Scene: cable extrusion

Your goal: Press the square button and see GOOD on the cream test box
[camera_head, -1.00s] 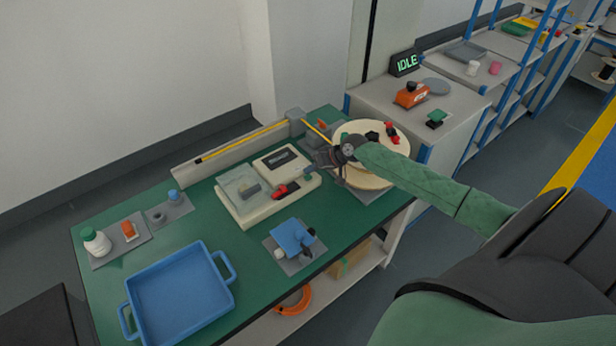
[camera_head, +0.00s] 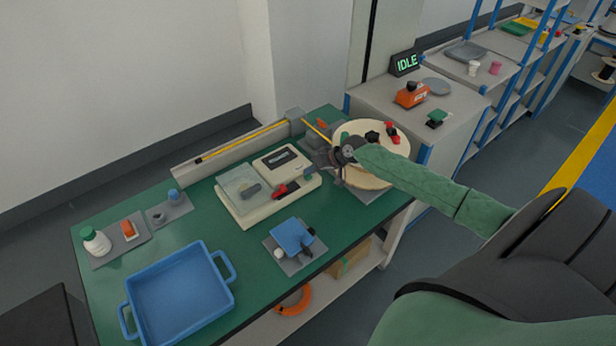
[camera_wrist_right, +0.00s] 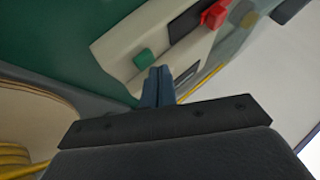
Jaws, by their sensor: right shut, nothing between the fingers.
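The cream test box (camera_head: 252,210) stands on the green bench, with a clear lid on its left part, a red lever (camera_head: 283,189) and a dark display (camera_head: 279,158). I cannot read any word on the display. The wrist view shows a green square button (camera_wrist_right: 143,59) on the cream box (camera_wrist_right: 115,47). My right gripper (camera_head: 314,169) is at the box's right end; its blue fingers (camera_wrist_right: 157,82) are shut, empty and close beside the button. I cannot tell whether they touch the box. My left gripper is not in view.
A blue tray (camera_head: 180,290) and a blue fixture (camera_head: 292,236) are nearer the front. A sign (camera_head: 406,63) at the back reads IDLE. Bare green bench shows left of the box.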

